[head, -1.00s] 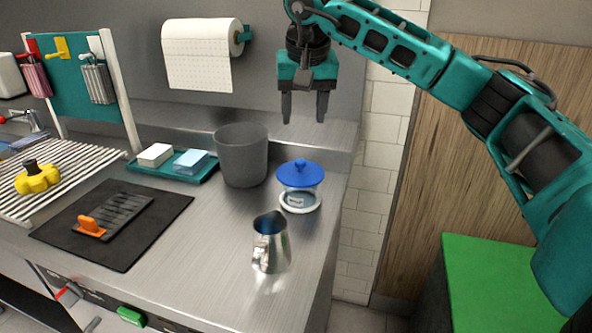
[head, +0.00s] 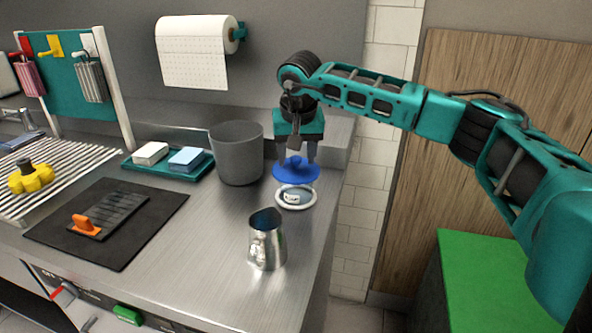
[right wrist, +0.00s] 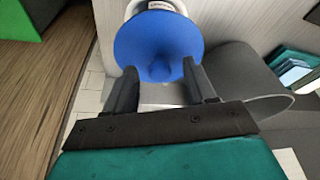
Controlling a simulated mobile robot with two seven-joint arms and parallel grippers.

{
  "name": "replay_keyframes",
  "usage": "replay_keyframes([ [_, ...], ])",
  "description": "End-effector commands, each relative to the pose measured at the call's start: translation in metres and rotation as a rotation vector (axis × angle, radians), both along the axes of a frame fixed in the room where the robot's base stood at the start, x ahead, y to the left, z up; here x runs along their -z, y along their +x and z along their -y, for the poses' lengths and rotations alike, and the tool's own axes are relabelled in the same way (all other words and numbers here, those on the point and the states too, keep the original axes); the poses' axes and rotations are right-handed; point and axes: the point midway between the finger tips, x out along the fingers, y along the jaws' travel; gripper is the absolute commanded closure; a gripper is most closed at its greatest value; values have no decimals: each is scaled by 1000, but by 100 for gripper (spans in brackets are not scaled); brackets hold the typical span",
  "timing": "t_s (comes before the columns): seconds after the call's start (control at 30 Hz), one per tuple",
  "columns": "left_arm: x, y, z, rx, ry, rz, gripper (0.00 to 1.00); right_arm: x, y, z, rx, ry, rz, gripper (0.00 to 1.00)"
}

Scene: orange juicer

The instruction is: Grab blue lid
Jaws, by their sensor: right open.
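The blue lid (head: 297,172) is a round disc with a knob on top, sitting on a clear jar with a white base ring (head: 296,203) on the metal counter. It fills the upper middle of the right wrist view (right wrist: 158,45). My right gripper (head: 296,160) points down just above the lid. Its two fingers are apart, with the lid's knob between them in the right wrist view (right wrist: 160,85). I cannot tell whether a finger touches the lid. My left gripper is not in view.
A grey bin (head: 237,155) stands close left of the lid. A metal pitcher (head: 267,240) stands in front of it. A teal tray (head: 190,173) with two blocks lies farther left, and a black mat (head: 150,232) at front left. The counter's right edge is near.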

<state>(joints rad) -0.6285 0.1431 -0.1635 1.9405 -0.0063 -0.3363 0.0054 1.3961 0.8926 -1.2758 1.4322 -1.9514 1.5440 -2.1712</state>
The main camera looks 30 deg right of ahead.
Motion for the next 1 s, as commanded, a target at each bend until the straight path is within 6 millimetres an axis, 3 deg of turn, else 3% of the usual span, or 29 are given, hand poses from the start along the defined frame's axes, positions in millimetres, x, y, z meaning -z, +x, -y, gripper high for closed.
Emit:
replay_keyframes([
  [0.17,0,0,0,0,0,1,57,0,0,0,0,0,1,45],
  [0.73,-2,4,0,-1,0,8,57,0,0,0,1,1,1,99],
  [1.0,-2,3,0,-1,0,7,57,-1,0,0,1,1,1,100],
])
